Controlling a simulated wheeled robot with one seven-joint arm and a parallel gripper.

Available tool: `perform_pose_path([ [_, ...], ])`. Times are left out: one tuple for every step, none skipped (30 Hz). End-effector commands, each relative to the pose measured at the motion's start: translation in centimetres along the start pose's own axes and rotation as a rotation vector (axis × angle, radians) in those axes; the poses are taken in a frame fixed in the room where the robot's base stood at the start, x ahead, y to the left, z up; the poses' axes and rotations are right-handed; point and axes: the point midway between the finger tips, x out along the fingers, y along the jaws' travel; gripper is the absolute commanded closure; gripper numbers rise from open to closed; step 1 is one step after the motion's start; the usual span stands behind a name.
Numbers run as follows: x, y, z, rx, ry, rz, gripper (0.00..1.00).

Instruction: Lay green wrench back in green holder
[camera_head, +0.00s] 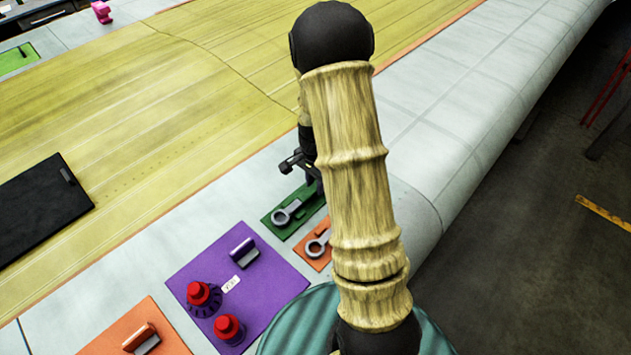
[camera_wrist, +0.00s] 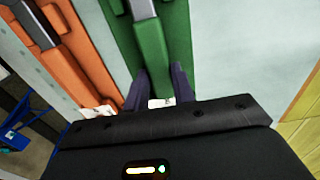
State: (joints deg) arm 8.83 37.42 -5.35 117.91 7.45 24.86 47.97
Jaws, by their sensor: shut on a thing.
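The green wrench (camera_head: 287,213) has a grey ring end and lies along the green holder (camera_head: 288,231) in the head view. In the wrist view its green handle (camera_wrist: 151,45) runs lengthwise over the holder (camera_wrist: 179,30), with a grey shank at the top edge. My gripper (camera_wrist: 160,90) is shut on the handle's near end, a finger on each side; a small pale patch shows between them. In the head view my gripper (camera_head: 312,180) is partly hidden behind my arm at the holder's far end. I cannot tell whether the wrench touches the holder's bottom.
An orange holder with another wrench (camera_head: 317,244) lies close beside the green one. A purple board (camera_head: 270,291) with red-topped parts and an orange board (camera_head: 112,340) lie nearer. A black panel (camera_head: 40,208) rests on the yellow surface. The pale curved wing edge (camera_head: 430,170) is clear.

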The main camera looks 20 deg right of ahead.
Motion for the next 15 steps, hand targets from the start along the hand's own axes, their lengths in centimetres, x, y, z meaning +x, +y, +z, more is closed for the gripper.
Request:
perform_pose_path([
  [0.26, -0.02, -0.01, 0.000, 0.000, -0.001, 1.00],
  [0.35, -0.02, -0.01, 0.000, 0.000, -0.001, 1.00],
  [0.46, -0.02, -0.01, 0.000, 0.000, -0.001, 1.00],
  [0.53, -0.02, 0.00, 0.000, 0.000, -0.001, 1.00],
  [0.58, -0.02, 0.00, 0.000, 0.000, -0.001, 1.00],
  [0.61, -0.02, -0.01, 0.001, 0.000, -0.001, 1.00],
  [0.61, -0.02, 0.00, 0.000, 0.000, -0.001, 1.00],
  [0.61, -0.02, -0.01, 0.001, 0.000, -0.001, 1.00],
  [0.59, -0.02, -0.01, 0.000, 0.001, -0.001, 1.00],
  [0.57, -0.02, -0.01, 0.000, 0.001, -0.001, 1.00],
  [0.57, -0.02, -0.01, 0.000, 0.001, -0.001, 1.00],
  [0.57, -0.02, -0.01, 0.000, 0.001, -0.001, 1.00],
  [0.56, -0.02, -0.01, 0.000, 0.001, -0.001, 1.00],
  [0.56, -0.02, -0.01, 0.000, 0.001, -0.001, 0.71],
  [0.56, -0.02, -0.02, 0.000, 0.001, -0.001, 0.63],
])
